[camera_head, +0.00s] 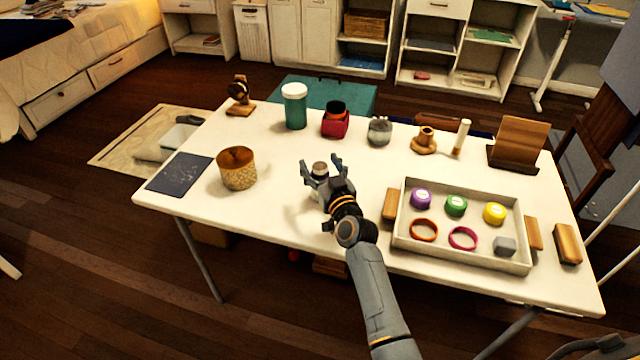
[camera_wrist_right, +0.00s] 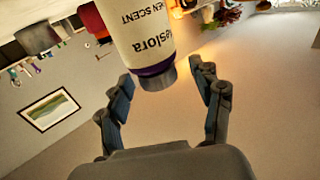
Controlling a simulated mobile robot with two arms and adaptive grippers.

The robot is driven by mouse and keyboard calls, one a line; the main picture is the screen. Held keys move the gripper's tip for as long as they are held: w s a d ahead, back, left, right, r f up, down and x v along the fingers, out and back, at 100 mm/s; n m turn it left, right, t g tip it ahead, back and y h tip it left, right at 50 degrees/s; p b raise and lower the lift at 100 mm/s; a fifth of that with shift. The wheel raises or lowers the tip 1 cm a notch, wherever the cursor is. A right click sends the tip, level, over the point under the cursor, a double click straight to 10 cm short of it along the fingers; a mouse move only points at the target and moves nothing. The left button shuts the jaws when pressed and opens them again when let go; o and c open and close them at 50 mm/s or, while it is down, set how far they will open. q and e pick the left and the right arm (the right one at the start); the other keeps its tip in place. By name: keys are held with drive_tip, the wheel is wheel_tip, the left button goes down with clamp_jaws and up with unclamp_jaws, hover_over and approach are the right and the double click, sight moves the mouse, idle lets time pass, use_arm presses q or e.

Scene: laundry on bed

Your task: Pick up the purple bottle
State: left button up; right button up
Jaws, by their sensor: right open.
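My right gripper (camera_head: 321,164) is open over the middle of the white table, its two fingers spread. A small bottle shows between or just beyond its fingers, with a grey cap (camera_head: 320,169) in the head view. In the right wrist view the bottle (camera_wrist_right: 137,32) has a cream label with dark print, a purple band and a grey cap. There, the cap end lies near the open fingertips (camera_wrist_right: 164,82), with a gap on each side. I cannot tell how deep it sits between the fingers. The bottle's lower part is hidden in the head view. My left gripper is not in view.
A tray (camera_head: 460,259) with colored lids and rings stands to the right. A woven cup (camera_head: 237,168) stands left. The table (camera_head: 270,215) is clear around the gripper's left.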

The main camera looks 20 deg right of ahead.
drive_tip(key=shift+w, duration=0.25)
clamp_jaws()
drive_tip(key=shift+r, duration=0.15)
